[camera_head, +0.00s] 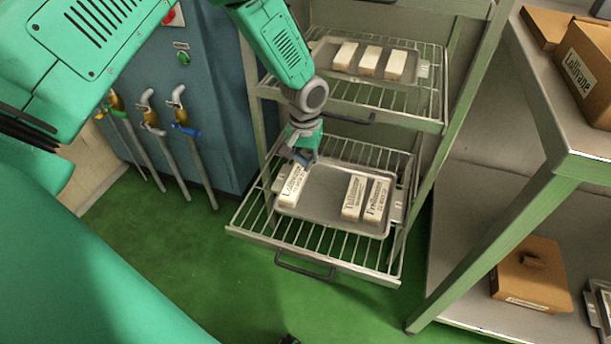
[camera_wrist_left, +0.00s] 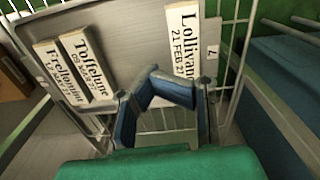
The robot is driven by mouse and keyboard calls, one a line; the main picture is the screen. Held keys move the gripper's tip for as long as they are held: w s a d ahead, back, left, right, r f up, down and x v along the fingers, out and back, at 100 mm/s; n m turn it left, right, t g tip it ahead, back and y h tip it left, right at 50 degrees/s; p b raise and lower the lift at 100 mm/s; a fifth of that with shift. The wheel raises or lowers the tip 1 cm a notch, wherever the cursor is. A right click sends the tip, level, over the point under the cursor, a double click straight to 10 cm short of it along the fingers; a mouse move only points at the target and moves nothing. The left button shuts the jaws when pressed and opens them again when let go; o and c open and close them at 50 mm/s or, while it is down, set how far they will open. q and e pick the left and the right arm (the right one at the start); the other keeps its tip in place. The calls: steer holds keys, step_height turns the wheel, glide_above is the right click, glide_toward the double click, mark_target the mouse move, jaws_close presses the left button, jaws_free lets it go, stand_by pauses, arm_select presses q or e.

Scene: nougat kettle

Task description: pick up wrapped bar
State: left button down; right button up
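The wrapped bars are white with black print. On the lower tray (camera_head: 325,185) lie the Lollivane bar (camera_head: 291,186) at the left and the Toffelune bar (camera_head: 354,197) and Frellomint bar (camera_head: 377,200) together at the right. My left gripper (camera_head: 302,158) is over the far end of the Lollivane bar. In the left wrist view the blue fingertips (camera_wrist_left: 150,86) come together with nothing seen between them. The right finger covers part of the end of the Lollivane bar (camera_wrist_left: 184,40); whether it touches is unclear. The Toffelune (camera_wrist_left: 86,66) and Frellomint (camera_wrist_left: 58,72) bars lie apart from the fingers. My right gripper is not seen.
The lower tray sits on a pulled-out wire shelf (camera_head: 315,255) with a front handle. Above it another wire shelf holds a tray with three pale bars (camera_head: 369,61). A blue cabinet (camera_head: 215,90) with hoses stands left. A metal table with boxes (camera_head: 587,70) stands right.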

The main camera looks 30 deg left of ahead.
arm_select(q)
step_height(320, 180, up, 7)
steer(key=p, duration=0.1)
steer(key=shift+p, duration=0.35)
steer(key=shift+c, duration=2.3)
jaws_free()
steer(key=shift+r, duration=0.1)
